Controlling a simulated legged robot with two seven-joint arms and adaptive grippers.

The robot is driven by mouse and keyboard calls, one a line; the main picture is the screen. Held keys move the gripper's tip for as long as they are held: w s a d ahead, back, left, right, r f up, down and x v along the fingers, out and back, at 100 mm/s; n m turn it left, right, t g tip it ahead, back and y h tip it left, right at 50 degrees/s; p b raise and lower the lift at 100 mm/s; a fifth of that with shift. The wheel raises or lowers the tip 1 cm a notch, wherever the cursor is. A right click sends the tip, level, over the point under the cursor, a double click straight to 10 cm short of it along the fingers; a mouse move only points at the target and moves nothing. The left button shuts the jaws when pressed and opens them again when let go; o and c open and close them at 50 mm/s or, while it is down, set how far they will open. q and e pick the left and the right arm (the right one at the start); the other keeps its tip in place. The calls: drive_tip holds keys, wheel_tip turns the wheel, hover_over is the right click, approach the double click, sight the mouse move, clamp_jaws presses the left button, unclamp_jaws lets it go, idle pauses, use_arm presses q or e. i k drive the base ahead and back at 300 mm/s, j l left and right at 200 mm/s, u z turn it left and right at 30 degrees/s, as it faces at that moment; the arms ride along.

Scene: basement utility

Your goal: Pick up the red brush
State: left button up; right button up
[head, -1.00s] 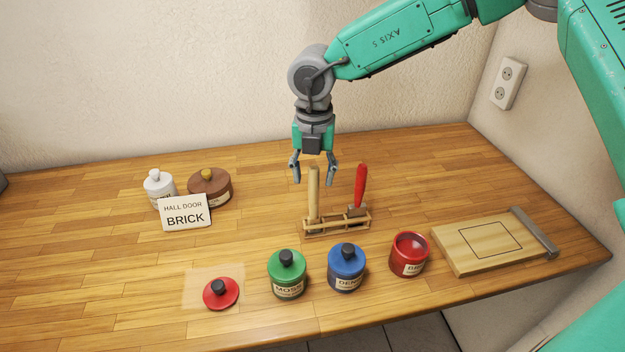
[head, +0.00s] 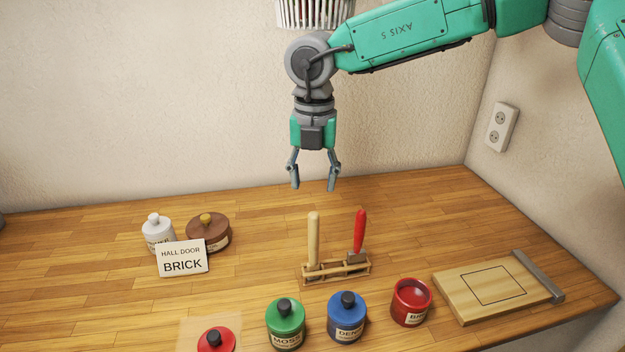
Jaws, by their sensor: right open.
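The red brush (head: 360,231) stands upright, handle up, in the right part of a small wooden rack (head: 336,271). A brush with a pale wooden handle (head: 313,238) stands in the left part of the same rack. My right gripper (head: 314,184) hangs fingers down above and behind the rack in the picture, a little left of the red brush's handle. Its two fingers are apart with nothing between them. The lower ends of both brushes are partly hidden by the rack. My left gripper is not in view.
In front stand a green pot (head: 286,325), a blue pot (head: 346,317) and an open red pot (head: 411,302). A red lid (head: 216,341) lies front left. A wooden board (head: 480,295) lies right. A sign reading "HALL DOOR BRICK" (head: 183,258) leans by white and brown pots (head: 208,231).

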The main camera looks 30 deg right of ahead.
sight(357, 256)
drive_tip(key=k, duration=1)
